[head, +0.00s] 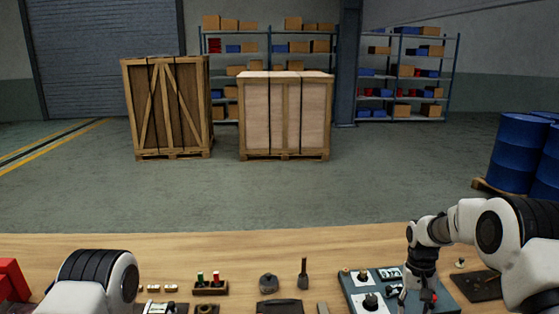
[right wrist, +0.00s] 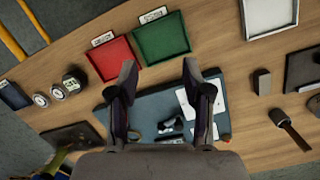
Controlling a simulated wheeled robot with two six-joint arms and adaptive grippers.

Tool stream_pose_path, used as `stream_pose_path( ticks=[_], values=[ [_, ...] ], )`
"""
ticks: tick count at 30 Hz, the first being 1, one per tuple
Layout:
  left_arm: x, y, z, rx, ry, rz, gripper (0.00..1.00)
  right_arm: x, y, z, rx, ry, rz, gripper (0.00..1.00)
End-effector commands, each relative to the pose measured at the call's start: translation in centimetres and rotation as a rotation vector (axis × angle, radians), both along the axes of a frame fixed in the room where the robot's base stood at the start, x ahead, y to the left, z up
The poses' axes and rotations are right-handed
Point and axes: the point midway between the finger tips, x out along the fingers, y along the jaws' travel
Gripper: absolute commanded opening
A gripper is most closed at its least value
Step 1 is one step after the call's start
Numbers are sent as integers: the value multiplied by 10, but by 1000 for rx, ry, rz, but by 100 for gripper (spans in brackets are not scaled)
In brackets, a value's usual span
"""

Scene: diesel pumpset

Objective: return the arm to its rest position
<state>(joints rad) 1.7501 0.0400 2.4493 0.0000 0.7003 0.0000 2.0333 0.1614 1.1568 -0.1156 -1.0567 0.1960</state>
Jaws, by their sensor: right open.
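My right arm comes in from the right in the head view, and its gripper (head: 416,296) points down over the blue-grey board (head: 352,285). In the right wrist view the two fingers of the right gripper (right wrist: 160,68) are spread wide with nothing between them. The board (right wrist: 160,103) lies below them, with white label plates and small dark parts on it. I cannot tell the exact height of the fingertips above it. My left arm shows only as a rounded joint at the lower left of the head view; its gripper is out of the picture.
A red tray (right wrist: 112,60), a green tray (right wrist: 163,38) and a white tray (right wrist: 270,14) lie on the wooden table (head: 300,245). A dark plate (head: 480,287) lies right of the board. Small tools and a block with red and green pieces (head: 210,288) stand left of it.

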Motion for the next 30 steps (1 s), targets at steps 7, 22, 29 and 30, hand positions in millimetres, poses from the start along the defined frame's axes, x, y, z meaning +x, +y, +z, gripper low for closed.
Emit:
stream_pose_path(
  ticks=[7,22,29,30],
  values=[
    [-1,0,-33,0,1,0,40,-80,24,-114,18,171,35,49],
    [-1,0,-91,0,2,0,40,-405,84,-282,72,119,175,49],
    [-1,0,-90,0,1,0,40,-372,81,-274,34,-171,220,49],
    [-1,0,-90,0,1,0,40,-369,81,-274,33,-184,224,49]
  ],
)
